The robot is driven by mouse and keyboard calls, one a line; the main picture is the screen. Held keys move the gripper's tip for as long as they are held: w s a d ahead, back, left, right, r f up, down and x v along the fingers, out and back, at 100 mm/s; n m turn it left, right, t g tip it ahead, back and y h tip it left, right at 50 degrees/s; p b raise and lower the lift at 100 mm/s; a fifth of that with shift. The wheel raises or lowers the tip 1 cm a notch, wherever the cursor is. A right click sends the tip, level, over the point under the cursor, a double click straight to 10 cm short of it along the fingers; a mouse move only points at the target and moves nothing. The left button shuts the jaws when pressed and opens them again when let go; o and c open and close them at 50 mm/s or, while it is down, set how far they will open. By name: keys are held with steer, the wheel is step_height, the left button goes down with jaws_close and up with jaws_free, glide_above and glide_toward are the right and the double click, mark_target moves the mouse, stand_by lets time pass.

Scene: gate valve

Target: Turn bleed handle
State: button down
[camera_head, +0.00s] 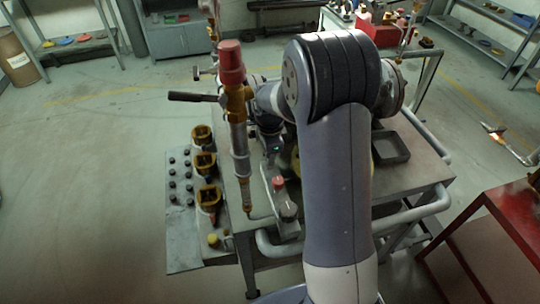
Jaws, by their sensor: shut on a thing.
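My gripper (273,150) points down beyond my forearm, just right of the upright pipe fitting (238,140). It is shut on a part at its lower end, which appears to be the bleed handle; its fingertips and the contact are too small and dark to make out. The pipe fitting stands upright at the table's left side, with a red cap (231,65) on top and a brass body. A dark lever (195,97) sticks out level to the left from it, apart from my gripper. A red knob (278,183) and a grey knob (290,211) show below my gripper.
My arm hides the middle of the grey table (425,170). A black tray (390,147) lies on its right side. Several yellow-brown holders (205,165) and a panel with dark knobs (183,225) are at its left. A red table (510,235) stands right. Floor at left is clear.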

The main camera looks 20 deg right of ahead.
stand_by(0.4)
steer(key=c, duration=1.5)
jaws_free()
